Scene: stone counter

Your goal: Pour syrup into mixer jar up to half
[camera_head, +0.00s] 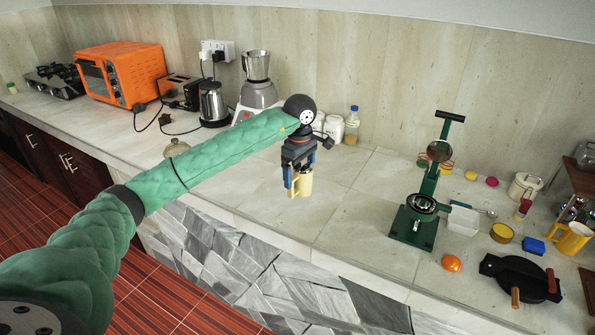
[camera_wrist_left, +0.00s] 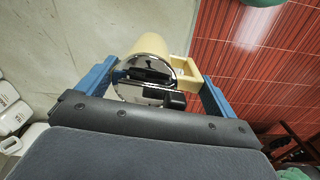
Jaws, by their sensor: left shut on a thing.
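The syrup container is a pale yellow jug (camera_head: 304,185) with a shiny metal top and a side handle; the jug also shows in the left wrist view (camera_wrist_left: 151,46). My left gripper (camera_head: 298,178) is shut on it, with blue fingers (camera_wrist_left: 160,72) on either side, and holds it near the counter's front edge. I cannot tell whether its base touches the counter. The mixer jar (camera_head: 257,66) is a steel jar standing upright on the white and grey mixer base (camera_head: 259,95) at the back, left of the gripper. Its inside is hidden. My right gripper is not in view.
An orange oven (camera_head: 121,74), a toaster (camera_head: 181,92) and a kettle (camera_head: 213,103) stand left of the mixer. White canisters (camera_head: 333,127) and a bottle (camera_head: 352,125) stand behind my gripper. A green press (camera_head: 414,226) stands to the right. The counter between is clear.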

